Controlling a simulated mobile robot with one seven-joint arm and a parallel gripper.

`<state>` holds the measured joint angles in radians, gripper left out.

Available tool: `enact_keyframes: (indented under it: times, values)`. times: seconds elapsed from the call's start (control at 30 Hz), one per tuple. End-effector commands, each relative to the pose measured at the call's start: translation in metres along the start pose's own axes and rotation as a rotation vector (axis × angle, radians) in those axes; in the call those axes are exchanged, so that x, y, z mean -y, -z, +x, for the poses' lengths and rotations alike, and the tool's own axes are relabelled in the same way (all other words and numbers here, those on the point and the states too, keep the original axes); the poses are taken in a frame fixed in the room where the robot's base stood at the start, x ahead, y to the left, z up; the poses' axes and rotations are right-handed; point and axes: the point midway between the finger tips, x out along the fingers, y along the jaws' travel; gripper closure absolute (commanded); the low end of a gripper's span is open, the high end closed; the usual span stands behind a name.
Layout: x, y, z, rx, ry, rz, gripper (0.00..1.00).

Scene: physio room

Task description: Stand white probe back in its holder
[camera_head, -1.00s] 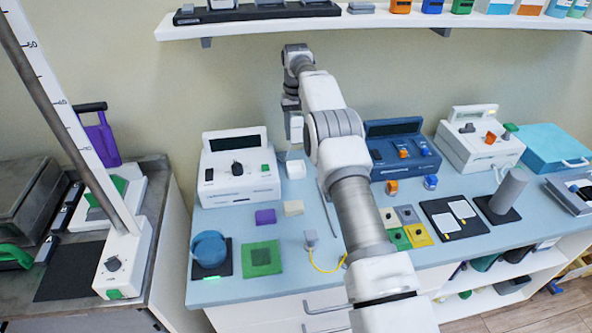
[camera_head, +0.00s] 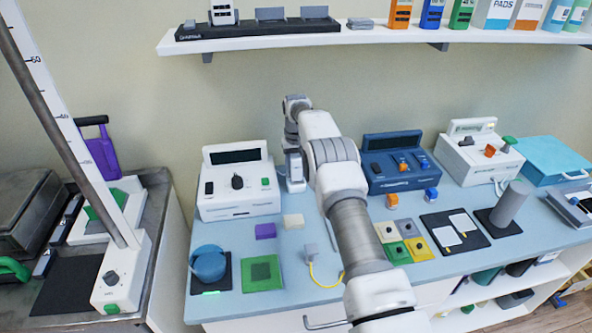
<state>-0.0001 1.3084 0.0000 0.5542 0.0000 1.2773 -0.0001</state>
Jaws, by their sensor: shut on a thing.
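My gripper (camera_head: 294,171) points down at the back of the blue counter, just right of the white console with a dark screen (camera_head: 238,186). It is shut on the white probe, which is small here and largely hidden by the fingers and wrist. A small white block, which looks like the holder (camera_head: 297,185), stands on the counter directly below the gripper. The gripper's lower end reaches down to this block. I cannot tell whether the probe is inside it or just above it.
My arm crosses the counter's middle. A blue console (camera_head: 397,167) stands right of the gripper. A cream block (camera_head: 293,221), a purple block (camera_head: 265,231) and a green pad (camera_head: 262,273) lie in front. The wall shelf (camera_head: 330,37) hangs above the back edge.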

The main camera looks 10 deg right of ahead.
Motion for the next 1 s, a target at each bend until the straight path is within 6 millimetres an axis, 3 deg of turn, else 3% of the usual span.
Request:
enact_keyframes:
  times: [0.47,0.5,0.63,0.67,1.0]
  values:
    - [0.0,0.0,0.011,-0.001,0.0,0.0,1.0]
    - [0.0,0.0,0.012,0.0,0.0,0.0,0.51]
    - [0.0,0.0,0.012,0.0,0.0,0.0,0.28]
    - [0.0,0.0,0.012,0.0,0.0,0.0,0.23]
    - [0.0,0.0,0.009,0.0,0.0,0.0,0.23]
